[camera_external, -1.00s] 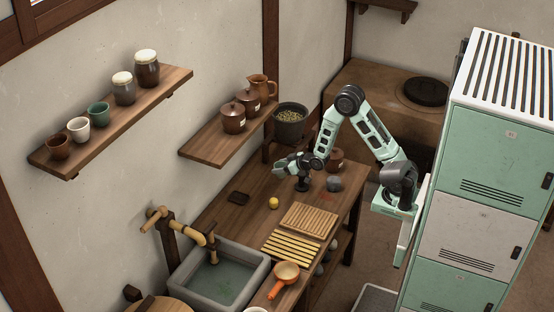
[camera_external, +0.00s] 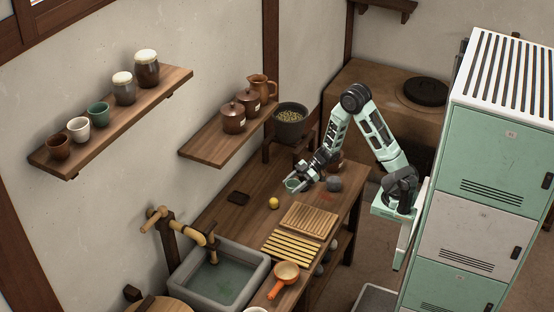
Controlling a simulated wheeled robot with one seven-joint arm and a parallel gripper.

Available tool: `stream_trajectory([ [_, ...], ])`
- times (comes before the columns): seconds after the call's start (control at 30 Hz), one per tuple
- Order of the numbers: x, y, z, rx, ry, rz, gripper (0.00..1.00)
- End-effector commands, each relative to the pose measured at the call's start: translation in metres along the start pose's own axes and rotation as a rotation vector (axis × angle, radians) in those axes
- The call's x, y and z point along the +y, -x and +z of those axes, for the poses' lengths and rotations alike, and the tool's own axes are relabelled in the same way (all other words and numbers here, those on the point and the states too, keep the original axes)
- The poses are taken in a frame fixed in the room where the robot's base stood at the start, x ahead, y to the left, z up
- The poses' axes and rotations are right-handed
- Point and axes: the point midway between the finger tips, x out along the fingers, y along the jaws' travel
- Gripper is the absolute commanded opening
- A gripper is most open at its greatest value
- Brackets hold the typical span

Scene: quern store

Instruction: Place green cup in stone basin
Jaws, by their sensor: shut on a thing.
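My gripper (camera_external: 299,182) is above the far part of the wooden counter, shut on a small round green thing that looks like the green cup (camera_external: 291,185). The fingers partly cover it, and its height above the counter is hard to tell. The grey stone basin (camera_external: 193,296) is at the near left end of the counter, well apart from my gripper. It has greenish water in its bottom. Another green cup (camera_external: 98,114) stands on the left wall shelf between a white cup and a jar.
A bamboo spout (camera_external: 190,230) reaches over the basin. A yellow ball (camera_external: 273,203), slatted boards (camera_external: 309,218) and an orange-handled ladle (camera_external: 286,273) lie between gripper and basin. A grey stone (camera_external: 334,184) and a brown pot are beside the gripper. Mint lockers stand at right.

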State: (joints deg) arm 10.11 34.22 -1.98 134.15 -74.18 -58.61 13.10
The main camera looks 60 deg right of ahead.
Motion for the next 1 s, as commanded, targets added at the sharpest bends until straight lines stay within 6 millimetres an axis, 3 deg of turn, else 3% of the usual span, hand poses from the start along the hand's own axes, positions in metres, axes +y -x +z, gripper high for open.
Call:
stream_trajectory([
  [0.2, -0.049, 0.02, 0.021, 0.0, 0.13, -0.236, 0.35],
  [0.33, -0.065, 0.03, 0.028, 0.0, 0.173, -0.314, 0.35],
  [0.47, -0.072, 0.029, 0.04, 0.0, 0.189, -0.348, 0.35],
  [0.63, -0.073, 0.015, 0.067, 0.0, 0.19, -0.353, 0.35],
  [1.0, -0.073, -0.006, 0.106, 0.0, 0.19, -0.35, 0.35],
])
